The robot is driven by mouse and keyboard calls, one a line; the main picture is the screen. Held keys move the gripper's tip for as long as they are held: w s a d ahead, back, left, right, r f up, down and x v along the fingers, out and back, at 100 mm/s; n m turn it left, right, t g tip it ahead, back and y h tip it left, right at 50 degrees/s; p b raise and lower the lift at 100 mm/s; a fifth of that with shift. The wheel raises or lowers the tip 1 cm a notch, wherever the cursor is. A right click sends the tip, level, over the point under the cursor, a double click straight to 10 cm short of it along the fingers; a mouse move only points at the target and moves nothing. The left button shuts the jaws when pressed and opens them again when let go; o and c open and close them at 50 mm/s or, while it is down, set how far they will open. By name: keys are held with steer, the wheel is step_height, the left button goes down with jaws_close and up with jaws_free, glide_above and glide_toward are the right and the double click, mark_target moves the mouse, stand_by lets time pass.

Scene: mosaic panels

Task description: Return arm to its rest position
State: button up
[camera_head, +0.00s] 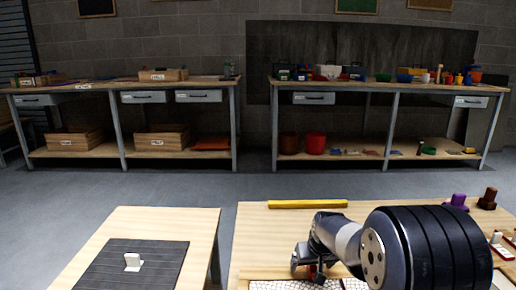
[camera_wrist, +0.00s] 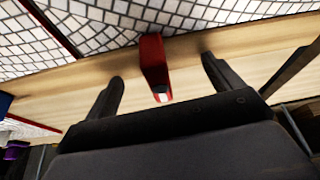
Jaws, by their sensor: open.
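My gripper (camera_wrist: 162,68) is open, its two dark fingers spread apart in the wrist view. A red block-like piece with a small white end (camera_wrist: 154,62) shows between the fingers, apart from both; its distance from them is hard to tell. White-tiled mosaic panels (camera_wrist: 85,28) with dark grout and red edging lie beyond it. In the head view my arm reaches over the front table (camera_head: 262,225), with my gripper (camera_head: 308,272) low over its near part. A mosaic panel (camera_head: 290,286) shows at the bottom edge, partly hidden by the arm.
A yellow bar (camera_head: 307,204) lies at the table's far edge. Purple (camera_head: 458,200) and brown (camera_head: 488,198) pieces stand at the right. A side table at left holds a dark mat (camera_head: 110,272) with a white piece (camera_head: 132,262). Workbenches line the back wall; open floor lies between.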

steer(key=shift+m, duration=0.5)
steer(key=shift+r, duration=0.2)
steer(key=shift+s+r, duration=0.35)
steer(key=shift+r, duration=0.3)
steer(key=shift+d+r, duration=0.1)
